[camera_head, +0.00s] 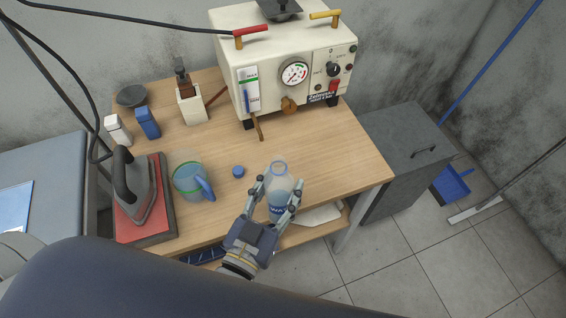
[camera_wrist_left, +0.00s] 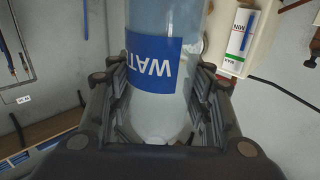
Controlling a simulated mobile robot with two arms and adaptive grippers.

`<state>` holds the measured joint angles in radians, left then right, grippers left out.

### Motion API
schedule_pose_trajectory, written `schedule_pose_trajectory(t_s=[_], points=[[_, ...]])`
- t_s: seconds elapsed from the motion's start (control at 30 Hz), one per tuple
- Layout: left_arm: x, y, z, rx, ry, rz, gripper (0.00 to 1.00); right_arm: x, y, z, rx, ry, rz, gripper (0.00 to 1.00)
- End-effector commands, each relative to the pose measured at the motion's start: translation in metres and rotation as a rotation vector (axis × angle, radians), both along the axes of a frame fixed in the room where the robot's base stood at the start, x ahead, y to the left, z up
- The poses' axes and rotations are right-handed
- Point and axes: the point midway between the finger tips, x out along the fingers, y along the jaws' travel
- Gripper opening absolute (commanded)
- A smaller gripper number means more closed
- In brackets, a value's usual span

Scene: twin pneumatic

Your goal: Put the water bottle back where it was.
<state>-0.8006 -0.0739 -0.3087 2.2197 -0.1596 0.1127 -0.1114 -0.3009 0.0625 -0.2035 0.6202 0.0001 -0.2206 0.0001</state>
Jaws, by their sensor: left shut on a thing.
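The water bottle (camera_head: 280,184) is clear with a blue label and an uncapped-looking top, at the front right of the wooden table. My left gripper (camera_head: 272,196) is shut on it, with one finger on each side. In the left wrist view the bottle (camera_wrist_left: 158,62) fills the space between the fingers (camera_wrist_left: 160,100), its label upside down in that picture. I cannot tell whether the bottle's base touches the table. A small blue cap (camera_head: 238,171) lies on the table to the left of the bottle. My right gripper is not in view.
A measuring jug (camera_head: 190,180) and an iron on a red pad (camera_head: 140,195) stand left on the table (camera_head: 330,160). A cream machine with a gauge (camera_head: 290,75) stands at the back. A grey cabinet (camera_head: 405,150) is at the right. The tabletop right of the bottle is clear.

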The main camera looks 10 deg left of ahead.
Motion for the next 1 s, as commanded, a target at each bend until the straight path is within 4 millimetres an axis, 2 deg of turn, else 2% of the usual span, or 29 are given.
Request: schedule_pose_trajectory(t_s=[0.17, 0.4, 0.7, 0.83, 1.0], points=[[0.021, 0.006, -0.004, 0.003, -0.01, -0.006, 0.07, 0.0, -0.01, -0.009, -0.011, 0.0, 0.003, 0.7], [0.071, 0.029, -0.009, 0.004, -0.009, -0.005, 0.07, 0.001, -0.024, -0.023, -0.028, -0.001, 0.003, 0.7], [0.128, 0.054, -0.015, 0.003, -0.007, -0.004, 0.07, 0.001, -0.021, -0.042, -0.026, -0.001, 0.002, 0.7], [0.141, 0.06, -0.016, 0.002, -0.004, -0.005, 0.07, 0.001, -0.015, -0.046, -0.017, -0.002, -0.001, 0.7], [0.146, 0.062, -0.018, 0.001, -0.002, -0.004, 0.07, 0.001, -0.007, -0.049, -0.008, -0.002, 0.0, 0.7]])
